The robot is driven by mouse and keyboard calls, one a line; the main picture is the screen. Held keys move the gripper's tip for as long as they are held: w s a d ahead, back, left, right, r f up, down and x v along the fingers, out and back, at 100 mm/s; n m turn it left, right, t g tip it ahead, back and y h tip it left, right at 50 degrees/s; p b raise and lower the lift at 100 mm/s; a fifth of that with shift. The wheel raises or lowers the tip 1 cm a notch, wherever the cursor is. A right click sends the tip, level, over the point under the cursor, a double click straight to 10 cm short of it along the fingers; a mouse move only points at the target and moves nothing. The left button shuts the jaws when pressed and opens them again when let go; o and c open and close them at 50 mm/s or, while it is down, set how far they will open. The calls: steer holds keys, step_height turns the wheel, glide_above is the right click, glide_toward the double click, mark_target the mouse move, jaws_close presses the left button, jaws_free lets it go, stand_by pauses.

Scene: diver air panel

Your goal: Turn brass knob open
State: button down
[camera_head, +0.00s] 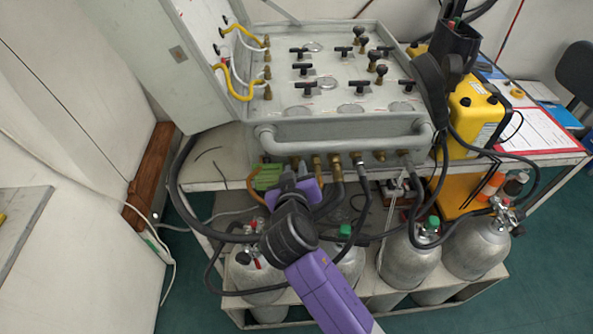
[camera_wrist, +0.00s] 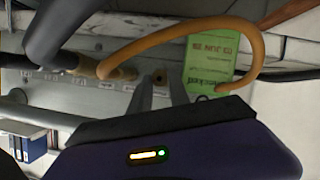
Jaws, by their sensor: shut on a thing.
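A small brass knob (camera_wrist: 160,76) sits on the grey front face of the air panel, between printed labels, in the wrist view. My gripper (camera_wrist: 160,88) has its two grey fingers closed around this knob, with the brass showing between the tips. In the head view my gripper (camera_head: 301,172) reaches up under the front edge of the air panel (camera_head: 345,128), at the left end of a row of brass fittings. The knob itself is hard to make out there. How far it is turned I cannot tell.
A green tag (camera_wrist: 212,62) and an orange hose (camera_wrist: 185,30) hang close beside the fingers. Black hoses (camera_head: 180,185) loop around the panel's underside. Grey cylinders (camera_head: 410,262) stand below. A tubular handle (camera_head: 345,131) crosses the panel's front. A yellow case (camera_head: 475,115) is right.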

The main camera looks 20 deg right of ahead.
steer(key=n+h+b, duration=0.1)
steer(key=n, duration=0.1)
steer(key=n+h+b, duration=0.1)
steer(key=n+h, duration=0.1)
steer(key=n, duration=0.1)
steer(key=n+h+b, duration=0.1)
steer(key=n+h, duration=0.1)
steer(key=n, duration=0.1)
steer(key=shift+w+a+f, duration=0.1)
steer(key=shift+a+f, duration=0.25)
steer(key=shift+f, duration=0.05)
steer(key=shift+n+t, duration=0.3)
steer(key=shift+n, duration=0.1)
steer(key=c, duration=1.5)
jaws_free()
steer(key=b+v, duration=0.1)
steer(key=v, duration=0.6)
steer(key=shift+s+a, duration=0.25)
